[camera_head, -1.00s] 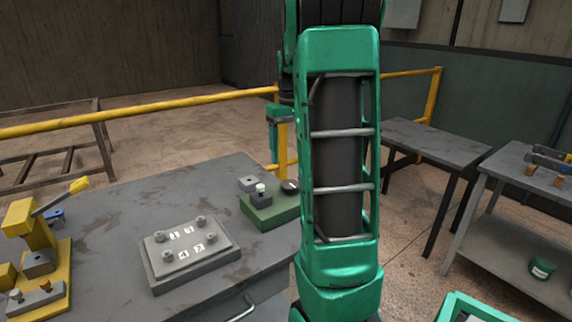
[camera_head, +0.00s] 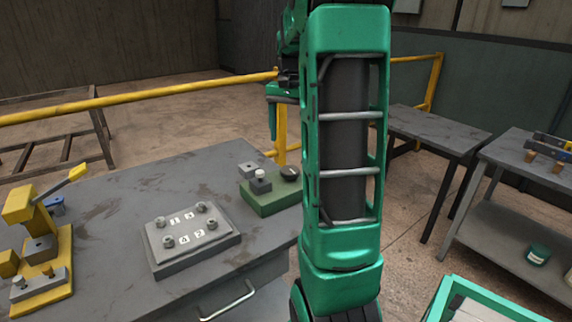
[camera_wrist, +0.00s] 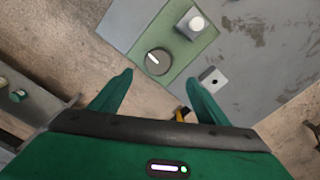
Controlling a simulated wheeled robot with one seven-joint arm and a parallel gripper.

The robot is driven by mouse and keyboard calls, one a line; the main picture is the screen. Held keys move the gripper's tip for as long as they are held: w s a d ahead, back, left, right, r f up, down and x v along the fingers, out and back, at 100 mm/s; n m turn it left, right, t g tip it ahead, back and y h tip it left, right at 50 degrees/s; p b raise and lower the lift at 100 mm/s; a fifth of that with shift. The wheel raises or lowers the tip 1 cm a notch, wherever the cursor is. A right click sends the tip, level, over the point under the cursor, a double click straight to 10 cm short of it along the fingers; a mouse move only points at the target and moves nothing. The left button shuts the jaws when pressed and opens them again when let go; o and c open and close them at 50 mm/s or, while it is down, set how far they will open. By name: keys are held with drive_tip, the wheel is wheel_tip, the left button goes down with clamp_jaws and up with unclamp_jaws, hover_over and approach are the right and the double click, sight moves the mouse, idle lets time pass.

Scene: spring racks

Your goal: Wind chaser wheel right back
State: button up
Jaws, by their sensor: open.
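A dark round wheel (camera_wrist: 158,61) with a white line on its face sits on a green block (camera_wrist: 178,77) in the wrist view. The line slants from upper left to lower right. In the head view the wheel (camera_head: 289,174) is at the right end of the green block (camera_head: 268,201), on the workbench's right side. My gripper (camera_wrist: 159,78) is open and empty, its two green fingers spread below the wheel in the wrist view, apart from it. In the head view my gripper (camera_head: 272,112) hangs above and behind the block, partly hidden by my arm.
On the same bench (camera_head: 120,200) stand a grey plate with several numbered posts (camera_head: 196,244) and a yellow lever press (camera_head: 38,245). A white-topped button (camera_wrist: 195,22) shares the green block. A yellow railing (camera_head: 160,96) runs behind.

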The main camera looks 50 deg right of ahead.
sight(289, 169)
wheel_tip(289, 169, down, 10)
drive_tip(key=m, duration=1)
drive_tip(key=shift+s+f, duration=0.1)
drive_tip(key=shift+f, duration=0.15)
drive_tip(key=shift+c, duration=0.6)
drive_tip(key=c, duration=0.9)
